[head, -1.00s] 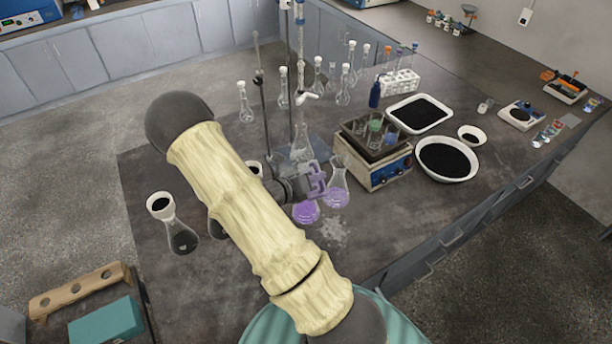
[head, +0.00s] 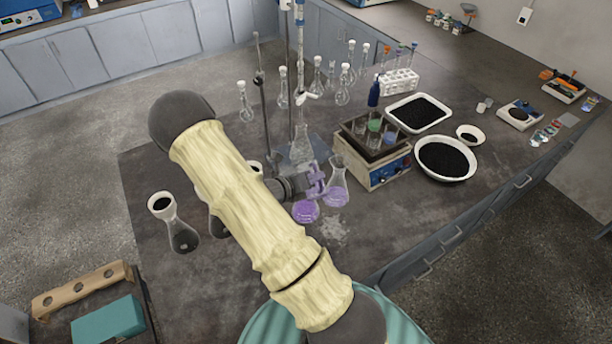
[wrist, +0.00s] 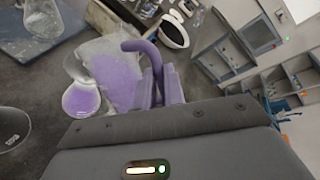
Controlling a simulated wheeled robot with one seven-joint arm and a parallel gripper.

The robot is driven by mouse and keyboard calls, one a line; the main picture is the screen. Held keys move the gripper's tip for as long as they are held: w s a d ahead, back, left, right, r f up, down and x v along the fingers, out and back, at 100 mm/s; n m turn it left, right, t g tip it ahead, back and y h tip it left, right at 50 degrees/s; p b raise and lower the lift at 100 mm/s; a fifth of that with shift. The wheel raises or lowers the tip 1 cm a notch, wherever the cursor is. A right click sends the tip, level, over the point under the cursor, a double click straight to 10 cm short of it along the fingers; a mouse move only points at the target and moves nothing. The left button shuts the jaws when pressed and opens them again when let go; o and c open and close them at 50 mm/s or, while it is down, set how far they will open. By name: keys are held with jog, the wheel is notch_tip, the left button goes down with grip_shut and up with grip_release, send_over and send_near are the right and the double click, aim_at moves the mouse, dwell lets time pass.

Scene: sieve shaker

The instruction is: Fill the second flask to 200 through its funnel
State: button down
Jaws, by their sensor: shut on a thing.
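My gripper (head: 315,182) is shut on a purple curved thing (wrist: 146,52), which rises hook-like between the fingers in the wrist view. Its lower part is hidden. Close by are a flask with purple contents (head: 305,211) and a clear conical flask with purple at its bottom (head: 336,190). At the left, a flask with dark contents (head: 183,238) carries a white funnel (head: 161,201) with black inside. Another flask (head: 216,226) is mostly behind my arm. A white rim with black inside (head: 256,167) shows past the arm. Which flask is second, and any level mark, I cannot tell.
A stand with a burette (head: 300,60) and a conical flask (head: 301,147) are behind the gripper. A blue-fronted hotplate (head: 375,165) with beakers stands to the right. Beyond it are a white tray (head: 392,113) and a bowl (head: 446,177) of black grains. The front right tabletop is clear.

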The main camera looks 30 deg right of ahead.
jog(key=shift+s+d+r, duration=0.15)
jog(key=shift+s+d, duration=0.1)
jog(key=shift+d, duration=0.1)
jog(key=shift+w+a, duration=0.15)
jog(key=shift+w, duration=0.15)
jog(key=shift+s+d, duration=0.2)
jog(key=shift+w+a+p, duration=0.2)
jog(key=shift+w+p, duration=0.05)
jog(key=shift+p, duration=0.05)
jog(key=shift+s+d, duration=0.1)
dwell(0.4)
jog(key=shift+g+p, duration=0.3)
jog(key=shift+w+n, duration=0.3)
dwell(0.5)
